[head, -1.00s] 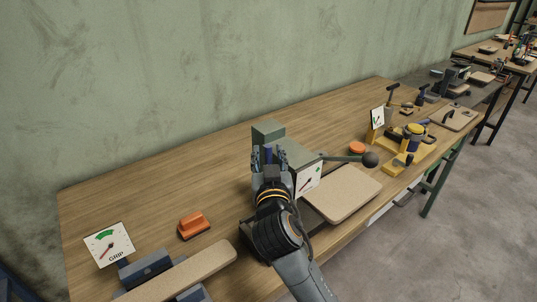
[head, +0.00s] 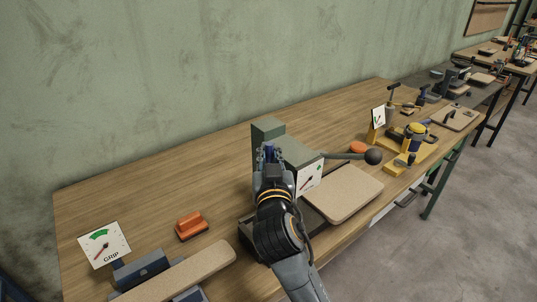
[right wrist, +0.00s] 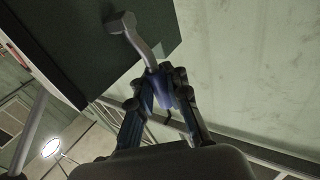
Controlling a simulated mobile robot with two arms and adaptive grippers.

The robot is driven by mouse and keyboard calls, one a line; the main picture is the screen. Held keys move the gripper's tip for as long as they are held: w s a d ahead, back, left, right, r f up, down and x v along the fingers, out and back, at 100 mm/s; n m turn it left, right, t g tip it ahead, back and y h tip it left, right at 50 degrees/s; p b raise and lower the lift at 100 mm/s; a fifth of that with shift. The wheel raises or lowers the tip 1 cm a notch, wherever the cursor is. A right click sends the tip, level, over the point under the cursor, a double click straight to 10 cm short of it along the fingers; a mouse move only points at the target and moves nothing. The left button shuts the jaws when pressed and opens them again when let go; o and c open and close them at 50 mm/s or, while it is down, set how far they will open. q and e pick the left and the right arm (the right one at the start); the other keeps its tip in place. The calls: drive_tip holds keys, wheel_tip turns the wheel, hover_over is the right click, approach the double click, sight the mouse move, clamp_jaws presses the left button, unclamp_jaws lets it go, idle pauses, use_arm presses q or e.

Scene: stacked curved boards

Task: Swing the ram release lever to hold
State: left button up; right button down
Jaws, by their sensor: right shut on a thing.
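The ram release lever (right wrist: 146,42) is a bent grey metal arm on the side of a dark green press body (right wrist: 92,38). Its blue grip (right wrist: 160,88) sits between my right gripper's fingers. In the head view my right gripper (head: 268,158) is at the left side of the grey-green press (head: 268,130), shut on the blue grip. Most of the lever is hidden behind the gripper there. My left gripper is not in view.
A long press handle with a black ball (head: 373,157) sticks out right. A dial card (head: 309,178) faces front above a tan board (head: 342,193). An orange-topped block (head: 191,224) and a GRIP gauge (head: 104,245) stand at left. The back left bench is clear.

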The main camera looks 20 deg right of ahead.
drive_tip(key=c, duration=1.6)
unclamp_jaws()
drive_tip(key=shift+s+f, duration=0.1)
drive_tip(key=shift+f, duration=0.15)
drive_tip(key=shift+c, duration=0.2)
drive_tip(key=o, duration=0.3)
drive_tip(key=shift+s+r, duration=0.1)
drive_tip(key=shift+o, duration=0.2)
drive_tip(key=shift+s+r, duration=0.1)
drive_tip(key=v, duration=1.2)
